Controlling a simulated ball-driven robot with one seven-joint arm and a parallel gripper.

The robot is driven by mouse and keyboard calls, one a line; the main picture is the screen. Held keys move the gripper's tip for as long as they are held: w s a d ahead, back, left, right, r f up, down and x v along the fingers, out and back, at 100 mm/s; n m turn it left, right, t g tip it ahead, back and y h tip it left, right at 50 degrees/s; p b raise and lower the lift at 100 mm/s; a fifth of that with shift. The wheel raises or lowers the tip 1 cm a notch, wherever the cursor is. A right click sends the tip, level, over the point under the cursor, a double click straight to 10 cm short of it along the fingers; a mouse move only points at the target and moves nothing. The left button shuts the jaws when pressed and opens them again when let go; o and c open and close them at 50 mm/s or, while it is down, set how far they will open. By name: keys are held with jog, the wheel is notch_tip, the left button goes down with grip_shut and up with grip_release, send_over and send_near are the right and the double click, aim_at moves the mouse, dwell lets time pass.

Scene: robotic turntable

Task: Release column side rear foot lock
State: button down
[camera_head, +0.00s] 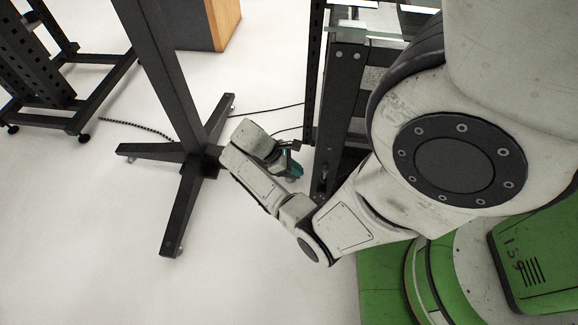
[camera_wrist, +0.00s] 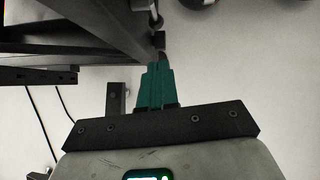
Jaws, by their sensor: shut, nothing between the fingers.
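My gripper (camera_head: 293,172) is low near the floor, left of the dark metal frame (camera_head: 345,90) in the head view. Its teal fingers (camera_wrist: 158,66) are shut together with nothing between them. In the wrist view, the fingertips point at a small dark foot part (camera_wrist: 159,40) under the frame's dark beam (camera_wrist: 70,30). The tips look very close to this part, but I cannot tell whether they touch it. I cannot make out whether it is the rear foot lock or what position a lock is in. In the head view my arm partly covers the frame's lower end.
A black post on a cross-shaped base (camera_head: 200,162) stands left of my gripper. A black rack (camera_head: 50,80) stands at the far left, and a wood-sided cabinet (camera_head: 222,22) is at the back. Black cables (camera_head: 140,127) lie on the floor. The white floor at the front left is clear.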

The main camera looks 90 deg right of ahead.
aim_at(325, 174)
jog(key=shift+s+d+f+b, duration=0.1)
jog(key=shift+s+f+b, duration=0.3)
jog(key=shift+s+f, duration=0.4)
jog(key=shift+s+f+b, duration=0.35)
jog(key=shift+s+f, duration=0.1)
jog(key=shift+s, duration=0.7)
jog(key=shift+s+d+f+b, duration=0.1)
jog(key=shift+s+f+b, duration=0.3)
jog(key=shift+s+f, duration=0.4)
